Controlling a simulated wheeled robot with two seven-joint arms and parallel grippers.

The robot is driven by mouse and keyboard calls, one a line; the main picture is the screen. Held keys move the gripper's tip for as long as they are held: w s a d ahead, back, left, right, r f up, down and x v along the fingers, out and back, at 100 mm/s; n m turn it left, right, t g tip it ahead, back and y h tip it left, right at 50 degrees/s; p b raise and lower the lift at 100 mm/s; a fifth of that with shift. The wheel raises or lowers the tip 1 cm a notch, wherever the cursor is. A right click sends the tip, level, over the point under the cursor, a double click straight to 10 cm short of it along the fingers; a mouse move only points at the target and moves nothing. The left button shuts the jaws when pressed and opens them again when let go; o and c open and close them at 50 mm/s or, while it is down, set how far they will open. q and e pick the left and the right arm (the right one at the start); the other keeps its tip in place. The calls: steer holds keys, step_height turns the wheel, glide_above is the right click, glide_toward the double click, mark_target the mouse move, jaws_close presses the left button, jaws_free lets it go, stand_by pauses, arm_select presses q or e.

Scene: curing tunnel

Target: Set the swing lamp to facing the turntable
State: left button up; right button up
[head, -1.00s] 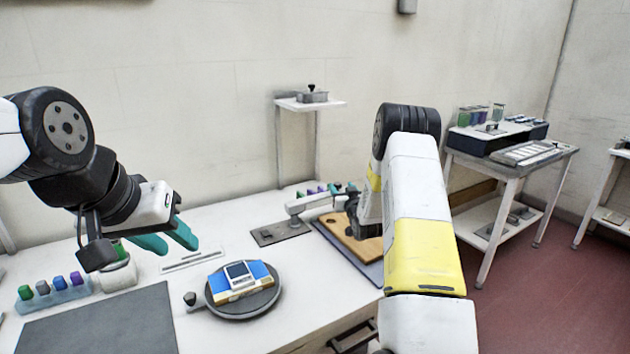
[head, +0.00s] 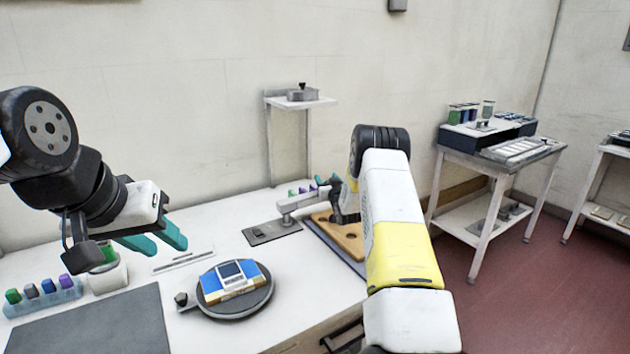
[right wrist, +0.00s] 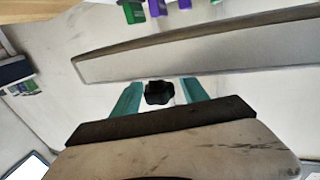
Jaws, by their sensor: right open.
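The swing lamp stands on a grey base plate (head: 258,234) at the back of the white table. Its pale arm (head: 296,201) reaches right, and its far end is partly hidden by my right arm. The turntable (head: 212,306), a dark disc with a blue and cream device on it, is nearer, to the lower left. My right gripper (head: 328,182) is by the lamp arm's far end, mostly hidden in the head view. In the right wrist view its teal fingers stand apart on either side of a black knob (right wrist: 158,93); contact cannot be told. My left gripper (head: 160,240) is open and empty above the table.
A wooden board (head: 345,236) with holes lies under my right arm. A rack of coloured vials (head: 42,298) and a dark mat (head: 95,325) are at the left. A small wall shelf (head: 300,101) stands behind the lamp. A side table (head: 500,165) is at the right.

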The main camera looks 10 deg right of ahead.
jaws_close()
stand_by(1.3)
